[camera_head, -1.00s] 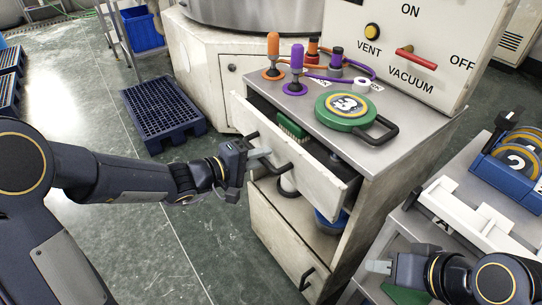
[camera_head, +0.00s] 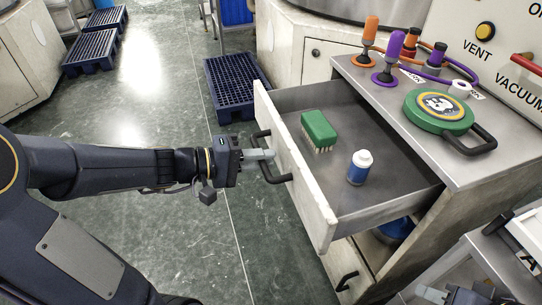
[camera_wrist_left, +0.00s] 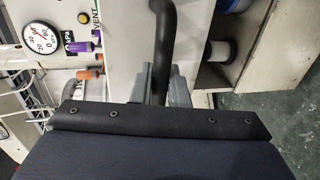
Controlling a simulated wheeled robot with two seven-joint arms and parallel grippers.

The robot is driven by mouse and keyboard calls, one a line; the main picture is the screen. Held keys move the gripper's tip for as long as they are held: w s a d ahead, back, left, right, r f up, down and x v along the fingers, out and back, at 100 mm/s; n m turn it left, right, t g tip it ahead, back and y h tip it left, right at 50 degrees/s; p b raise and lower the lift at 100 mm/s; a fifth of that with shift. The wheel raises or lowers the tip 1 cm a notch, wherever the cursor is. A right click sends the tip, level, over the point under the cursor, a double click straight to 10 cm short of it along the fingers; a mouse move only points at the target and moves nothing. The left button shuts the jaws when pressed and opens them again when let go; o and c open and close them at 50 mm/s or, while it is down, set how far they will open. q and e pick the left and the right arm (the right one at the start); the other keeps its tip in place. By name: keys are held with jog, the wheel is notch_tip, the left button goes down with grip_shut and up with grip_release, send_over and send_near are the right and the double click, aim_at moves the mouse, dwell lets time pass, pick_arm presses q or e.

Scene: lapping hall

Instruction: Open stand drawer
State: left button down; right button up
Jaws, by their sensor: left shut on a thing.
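The stand (camera_head: 412,165) is a grey-topped cabinet at the right of the head view. Its upper drawer (camera_head: 298,165) is pulled well out. A green brush (camera_head: 319,128) and a white bottle with a blue band (camera_head: 359,167) lie and stand inside it. My left gripper (camera_head: 266,154) is shut on the drawer's black handle (camera_head: 274,172), and the handle also shows between the fingers in the left wrist view (camera_wrist_left: 162,45).
On the stand top are a green round disc with a black handle (camera_head: 440,110), orange and purple knobbed tools (camera_head: 388,62) and a hose. A lower drawer (camera_head: 345,268) is below. A blue pallet (camera_head: 236,86) lies on the floor behind.

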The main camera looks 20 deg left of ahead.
pick_arm(q)
jog(key=c, duration=1.5)
grip_release()
jog(key=shift+a, duration=0.1)
jog(key=p+v, duration=0.1)
jog(key=v, duration=0.6)
jog(key=shift+s+a, duration=0.3)
jog(key=s+d+f+m+g+y, duration=0.1)
jog(key=s+f+m+g+y, duration=0.1)
jog(key=s+m+y, duration=0.3)
jog(key=s+d+f+g+y, duration=0.2)
jog(key=s+y, duration=0.1)
jog(key=s, duration=0.5)
jog(key=shift+m+y, duration=0.3)
jog(key=shift+y, duration=0.1)
jog(key=r+p, duration=2.1)
jog(key=p, duration=0.1)
jog(key=shift+w+a+r, duration=0.1)
jog(key=shift+a+r, duration=0.2)
jog(key=shift+a, duration=0.1)
